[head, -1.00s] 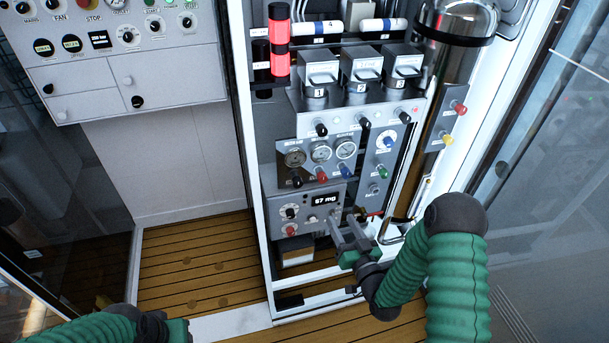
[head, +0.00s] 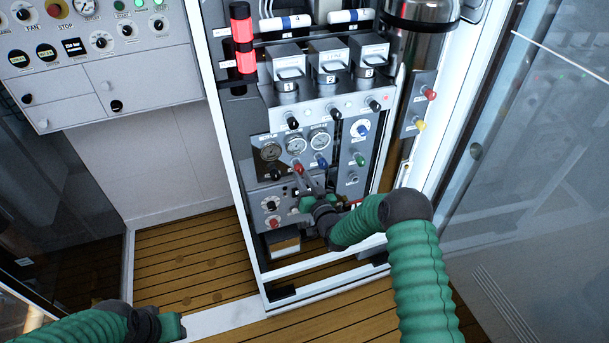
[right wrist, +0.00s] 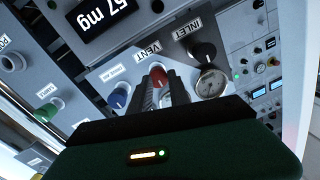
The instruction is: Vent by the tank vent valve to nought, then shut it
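The tank vent valve shows as a red knob (right wrist: 158,77) under the label VENT in the right wrist view. In the head view the red knob (head: 298,168) sits below the middle gauge (head: 295,145). My right gripper (head: 304,178) is at the knob. In the right wrist view its two fingers (right wrist: 160,88) are apart, with the red knob between or just beyond their tips; contact cannot be told. A dial gauge (right wrist: 211,82) stands beside it, reading too small. My left gripper (head: 172,326) is at the lower left; its fingers are not clear.
A black INLET knob (right wrist: 204,52) and a blue knob (right wrist: 119,96) flank the red one. A display (right wrist: 95,20) ends in "57 mg" or similar, partly cut off. Three numbered units (head: 328,60) stand above the gauges. The wooden floor (head: 190,265) left of the rack is clear.

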